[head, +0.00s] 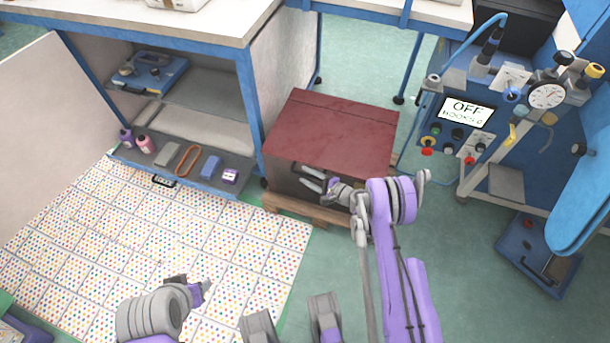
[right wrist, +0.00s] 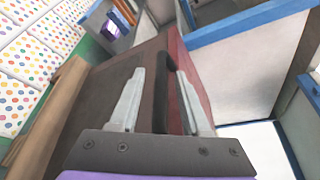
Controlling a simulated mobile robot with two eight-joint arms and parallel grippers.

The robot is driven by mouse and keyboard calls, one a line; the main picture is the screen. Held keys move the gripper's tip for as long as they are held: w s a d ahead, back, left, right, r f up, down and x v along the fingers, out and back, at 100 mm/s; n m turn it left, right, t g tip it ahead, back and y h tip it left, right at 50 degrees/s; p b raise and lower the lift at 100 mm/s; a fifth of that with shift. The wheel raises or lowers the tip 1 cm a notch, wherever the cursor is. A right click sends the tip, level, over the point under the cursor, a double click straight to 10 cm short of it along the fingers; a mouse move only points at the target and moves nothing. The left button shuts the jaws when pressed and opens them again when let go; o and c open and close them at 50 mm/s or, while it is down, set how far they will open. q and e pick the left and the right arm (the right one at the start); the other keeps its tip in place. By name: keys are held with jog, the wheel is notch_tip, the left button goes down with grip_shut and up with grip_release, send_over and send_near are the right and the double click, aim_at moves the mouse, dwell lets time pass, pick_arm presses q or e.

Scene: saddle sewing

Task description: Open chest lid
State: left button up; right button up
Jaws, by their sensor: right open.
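The chest has a dark red lid (head: 335,128) that lies shut on a dark brown body (head: 285,178). In the right wrist view the lid (right wrist: 200,92) is a red strip at the right and the brown body (right wrist: 103,85) is at the left. A black handle (right wrist: 163,72) shows between the two fingers of my right gripper (right wrist: 158,72), closer to the right finger. In the head view my right gripper (head: 305,178) is open at the chest's front. My left gripper (head: 198,290) is low over the patterned floor, away from the chest; its jaws are unclear.
The chest stands on a wooden pallet (head: 308,210). A blue-framed workbench (head: 250,100) with shelves of bottles and tools is close on its left. A control panel (head: 465,112) with gauge and hoses stands to the right. Green floor (head: 460,240) is clear in front right.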

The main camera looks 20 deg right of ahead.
jog(key=shift+w+a+f, duration=0.15)
jog(key=shift+w+a, duration=0.2)
jog(key=shift+w, duration=0.15)
grip_shut()
dwell(1.2)
